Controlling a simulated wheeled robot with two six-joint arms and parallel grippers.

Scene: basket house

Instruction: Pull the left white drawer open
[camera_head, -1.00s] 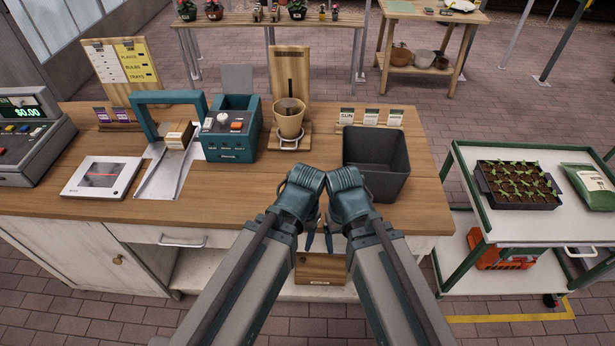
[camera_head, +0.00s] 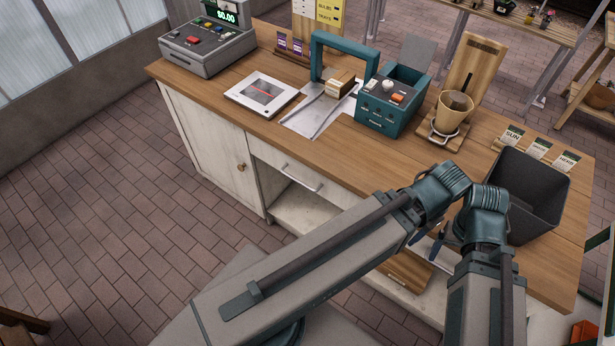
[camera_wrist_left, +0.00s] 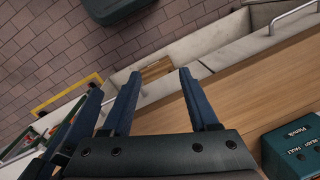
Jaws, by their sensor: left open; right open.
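The left white drawer (camera_head: 272,157) sits under the counter's front edge, right of the cabinet door, and looks shut. Its metal bar handle (camera_head: 301,178) is in plain view; a bar handle also shows at the top right of the left wrist view (camera_wrist_left: 291,13).
The wooden counter (camera_head: 225,95) carries a register (camera_head: 207,50), a scanner (camera_head: 262,93), a teal box (camera_head: 392,105), a potted cup (camera_head: 452,112) and a dark bin (camera_head: 525,190). Below the drawer is an open shelf (camera_head: 300,212). Brick floor (camera_head: 110,190) is free at left.

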